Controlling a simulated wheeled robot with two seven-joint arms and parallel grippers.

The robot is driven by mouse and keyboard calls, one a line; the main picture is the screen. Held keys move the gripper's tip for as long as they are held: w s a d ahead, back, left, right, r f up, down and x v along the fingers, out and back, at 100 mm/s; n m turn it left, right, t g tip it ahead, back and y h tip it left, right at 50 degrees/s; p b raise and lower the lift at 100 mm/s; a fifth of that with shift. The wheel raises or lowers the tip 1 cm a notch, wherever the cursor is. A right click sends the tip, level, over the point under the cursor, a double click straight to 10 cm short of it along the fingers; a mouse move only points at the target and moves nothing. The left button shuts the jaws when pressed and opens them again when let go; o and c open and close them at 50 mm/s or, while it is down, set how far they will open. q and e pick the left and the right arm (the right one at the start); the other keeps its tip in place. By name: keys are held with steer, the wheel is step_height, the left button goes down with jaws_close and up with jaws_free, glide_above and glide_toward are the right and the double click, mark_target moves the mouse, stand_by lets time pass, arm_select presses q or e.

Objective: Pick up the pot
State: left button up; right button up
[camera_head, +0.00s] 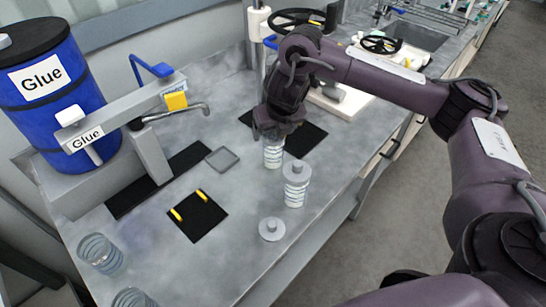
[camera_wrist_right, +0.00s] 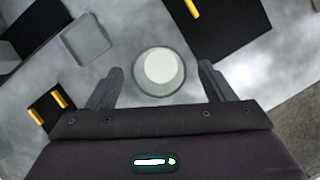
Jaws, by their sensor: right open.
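A ribbed clear pot (camera_head: 273,155) stands on the grey worktop directly under my right gripper (camera_head: 274,132). Its upper part is hidden by the gripper in the head view. In the right wrist view the round top of a pot (camera_wrist_right: 160,70), grey-rimmed with a pale centre, lies between the two spread fingers, with a gap on each side. My right gripper is open. A second pot (camera_head: 296,188) with a grey knobbed lid stands just in front and to the right. My left gripper is not in view.
A loose knobbed lid (camera_head: 271,229) lies nearer the front edge. Clear pots (camera_head: 100,253) stand at front left. A black mat with yellow handles (camera_head: 197,217), a small grey tray (camera_head: 222,158) and a blue glue drum (camera_head: 62,95) are left. A handwheel press (camera_head: 335,95) stands behind.

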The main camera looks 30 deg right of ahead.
mark_target(272, 137)
steer(key=b+x, duration=0.1)
steer(key=x, duration=0.3)
steer(key=shift+s+a+f+b, duration=0.1)
steer(key=shift+s+b, duration=0.05)
steer(key=shift+b, duration=0.15)
steer(key=shift+w+f, duration=0.2)
steer(key=shift+r, duration=0.1)
steer(key=shift+c, duration=1.2)
steer(key=c, duration=1.2)
steer(key=shift+o, duration=0.2)
